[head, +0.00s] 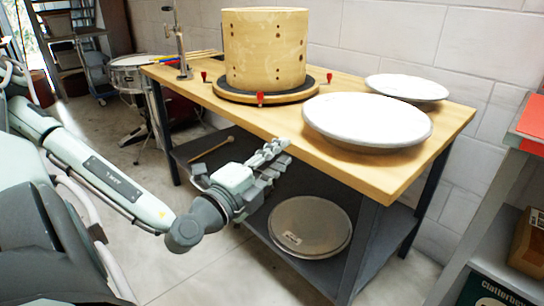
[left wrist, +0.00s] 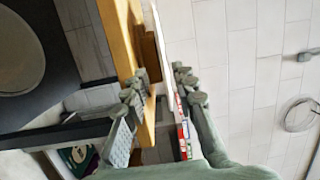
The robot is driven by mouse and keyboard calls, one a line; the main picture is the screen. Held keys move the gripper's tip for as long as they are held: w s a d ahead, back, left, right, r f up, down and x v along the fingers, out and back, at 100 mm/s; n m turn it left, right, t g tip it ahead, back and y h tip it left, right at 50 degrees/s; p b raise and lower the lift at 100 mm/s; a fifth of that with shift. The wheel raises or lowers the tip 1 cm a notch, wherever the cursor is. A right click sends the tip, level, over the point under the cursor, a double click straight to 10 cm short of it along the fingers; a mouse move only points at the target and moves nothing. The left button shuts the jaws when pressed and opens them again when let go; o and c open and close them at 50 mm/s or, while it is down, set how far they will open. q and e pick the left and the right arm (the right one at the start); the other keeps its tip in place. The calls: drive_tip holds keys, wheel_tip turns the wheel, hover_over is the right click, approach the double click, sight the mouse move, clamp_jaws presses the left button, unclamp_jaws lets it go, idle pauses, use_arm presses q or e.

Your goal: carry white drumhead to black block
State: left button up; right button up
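A large white drumhead (head: 367,119) lies flat on the bench top at the front right. A second, smaller white drumhead (head: 407,87) lies behind it near the wall. My left gripper (head: 281,146) is at the bench's front edge, just left of the front drumhead and apart from it. In the left wrist view its fingers (left wrist: 159,88) are spread, with nothing clearly held between them. A thin white edge beyond them looks like the drumhead seen side-on. I cannot make out a black block. My right gripper is out of view.
A wooden drum shell (head: 264,50) stands on a black round base with red fittings on the bench (head: 395,180). A grey drumhead (head: 310,227) lies on the lower shelf. A metal stand (head: 181,45) is at the bench's left. Shelving (head: 500,225) stands at right.

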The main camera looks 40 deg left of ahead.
use_arm(q)
wheel_tip(320, 180, down, 24)
drive_tip(key=s+d+n+g+y, duration=0.15)
drive_tip(key=n+g+y, duration=0.25)
drive_tip(key=n+g, duration=0.55)
drive_tip(key=s+d+f+n+g+h, duration=0.2)
drive_tip(key=s+d+f+g, duration=0.1)
drive_tip(key=s+f, duration=0.3)
drive_tip(key=s+d+f+n+g+h, duration=0.2)
drive_tip(key=s+f, duration=0.4)
drive_tip(key=f, duration=0.3)
drive_tip(key=d+n+g, duration=0.1)
drive_tip(key=d, duration=0.1)
drive_tip(key=shift+s+d+f+h, duration=0.2)
drive_tip(key=shift+d+h, duration=0.1)
drive_tip(key=shift+f+p, duration=0.45)
drive_tip(key=shift+f, duration=0.5)
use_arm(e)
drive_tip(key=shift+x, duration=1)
